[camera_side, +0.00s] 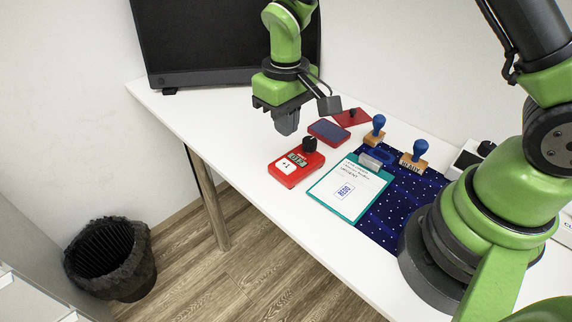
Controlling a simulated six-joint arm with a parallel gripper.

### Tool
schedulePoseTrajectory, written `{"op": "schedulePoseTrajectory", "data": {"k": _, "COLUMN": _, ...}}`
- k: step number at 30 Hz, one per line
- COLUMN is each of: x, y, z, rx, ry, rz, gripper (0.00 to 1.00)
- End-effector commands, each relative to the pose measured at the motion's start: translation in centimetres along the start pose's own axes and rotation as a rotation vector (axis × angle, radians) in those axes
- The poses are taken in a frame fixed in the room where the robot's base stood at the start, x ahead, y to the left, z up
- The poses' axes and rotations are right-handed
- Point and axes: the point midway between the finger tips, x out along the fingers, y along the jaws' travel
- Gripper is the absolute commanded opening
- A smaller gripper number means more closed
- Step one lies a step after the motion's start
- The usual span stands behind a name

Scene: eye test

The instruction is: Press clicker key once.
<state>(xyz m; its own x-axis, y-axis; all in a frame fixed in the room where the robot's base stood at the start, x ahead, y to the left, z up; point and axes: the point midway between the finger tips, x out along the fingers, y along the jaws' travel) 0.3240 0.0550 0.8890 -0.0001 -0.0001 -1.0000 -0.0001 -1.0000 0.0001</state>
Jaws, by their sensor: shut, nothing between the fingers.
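The clicker (297,166) is a red box with a small display, a black knob (310,144) at its back right and a white key (285,167) at its front left. It lies on the white table near the front edge. My gripper (287,131) is shut and empty, pointing down. In the picture it is above the clicker and apart from it. How high it hangs over the table is hard to tell from this one view.
A teal clipboard (322,196) with a paper lies right of the clicker. A black monitor (215,40) stands behind.

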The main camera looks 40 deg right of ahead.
Motion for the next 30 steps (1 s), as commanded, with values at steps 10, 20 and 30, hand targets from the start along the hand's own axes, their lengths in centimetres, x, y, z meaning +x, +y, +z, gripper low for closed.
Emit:
{"op": "schedulePoseTrajectory", "data": {"k": 10, "x": -0.21, "y": 0.0, "z": -0.02, "rx": 0.0, "ry": 0.001, "rz": 0.0, "gripper": 0.0}}
{"op": "schedulePoseTrajectory", "data": {"k": 20, "x": -0.39, "y": 0.0, "z": -0.02, "rx": 0.0, "ry": 0.001, "rz": 0.0, "gripper": 0.0}}
{"op": "schedulePoseTrajectory", "data": {"k": 30, "x": -0.57, "y": 0.0, "z": -0.02, "rx": 0.0, "ry": 0.001, "rz": 0.0, "gripper": 0.0}}
